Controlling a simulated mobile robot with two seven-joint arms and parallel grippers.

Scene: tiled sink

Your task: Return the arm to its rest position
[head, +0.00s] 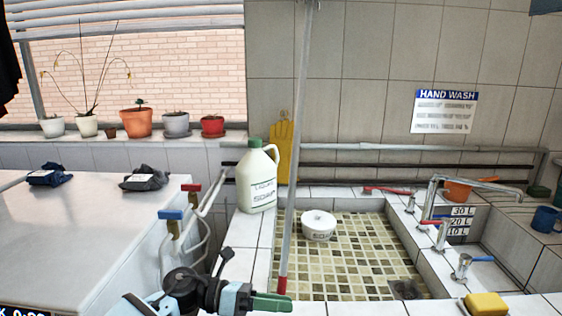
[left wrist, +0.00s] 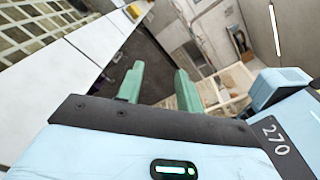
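My left arm (head: 185,287) reaches in at the bottom of the head view, its dark joint in front of the sink's near edge. My left gripper (head: 272,302) is at the bottom centre, with green fingers pointing right. In the left wrist view, the left gripper (left wrist: 160,88) has its two green fingers apart, with nothing visible between them. The red lower end of a long pole (head: 297,140) shows just above the gripper in the head view; I cannot tell whether they touch. My right gripper is in neither view.
A white counter (head: 70,225) is at left, with red and blue taps (head: 170,214) beside it. The tiled basin (head: 350,250) holds a round white tub (head: 318,225). A soap jug (head: 258,180) stands on its back left ledge. A yellow sponge (head: 486,304) is at lower right.

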